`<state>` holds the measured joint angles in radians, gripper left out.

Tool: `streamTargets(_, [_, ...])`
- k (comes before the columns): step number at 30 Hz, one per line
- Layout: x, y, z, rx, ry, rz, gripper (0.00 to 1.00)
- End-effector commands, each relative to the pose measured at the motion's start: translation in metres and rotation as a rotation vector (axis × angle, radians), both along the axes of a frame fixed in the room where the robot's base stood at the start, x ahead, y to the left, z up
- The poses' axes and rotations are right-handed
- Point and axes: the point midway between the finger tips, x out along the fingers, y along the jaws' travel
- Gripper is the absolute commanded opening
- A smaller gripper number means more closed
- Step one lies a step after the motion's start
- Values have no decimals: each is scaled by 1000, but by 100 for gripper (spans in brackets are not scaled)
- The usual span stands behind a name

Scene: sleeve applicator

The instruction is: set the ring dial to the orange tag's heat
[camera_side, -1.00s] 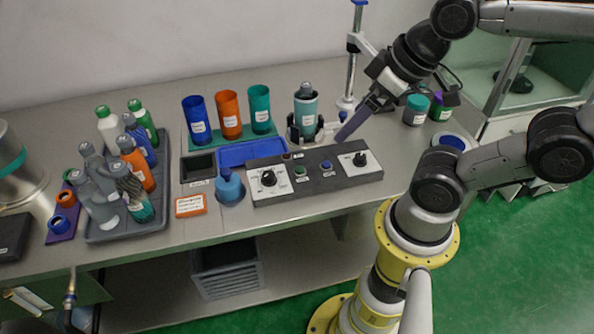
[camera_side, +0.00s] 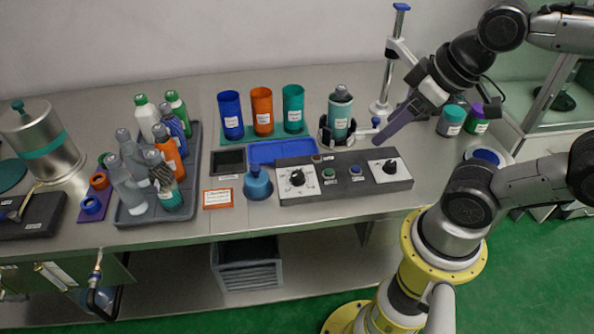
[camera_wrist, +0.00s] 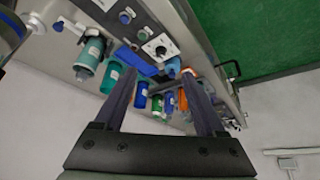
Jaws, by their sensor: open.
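A dark control box (camera_side: 344,184) lies on the bench, with a black dial on a white plate at its left end (camera_side: 297,178) and another at its right end (camera_side: 390,167). I cannot tell which is the ring dial; their markings are too small to read. An orange-edged card (camera_side: 218,198) with unreadable writing lies left of the box. My gripper (camera_side: 381,138) is above and behind the right dial, apart from it, slanting down to the left. In the wrist view my gripper (camera_wrist: 157,75) is open with nothing between its fingers; a dial (camera_wrist: 161,50) shows beyond them.
A teal bottle (camera_side: 340,116) stands in a dark holder just left of my gripper, and a stand (camera_side: 386,70) rises behind. Blue, orange and teal cups (camera_side: 293,108) stand at the back. A tray (camera_side: 130,215) of several bottles is at left, and a blue flask (camera_side: 257,184) sits beside the box.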

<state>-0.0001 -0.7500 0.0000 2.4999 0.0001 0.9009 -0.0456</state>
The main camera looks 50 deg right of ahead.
Motion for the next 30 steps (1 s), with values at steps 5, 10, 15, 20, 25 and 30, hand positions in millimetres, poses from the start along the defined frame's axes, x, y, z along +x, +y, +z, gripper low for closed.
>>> streamTargets(5, [8, 0, 13, -87, -18, 161, 72])
streamTargets(10, [37, 1, 26, -190, 22, 368, 72])
streamTargets(15, [75, 2, 27, -263, 94, 561, 72])
streamTargets(20, [119, 4, 13, -303, 191, 748, 72])
streamTargets(25, [163, 6, -19, -302, 298, 895, 72])
streamTargets(30, [187, 8, -55, -266, 391, 935, 72])
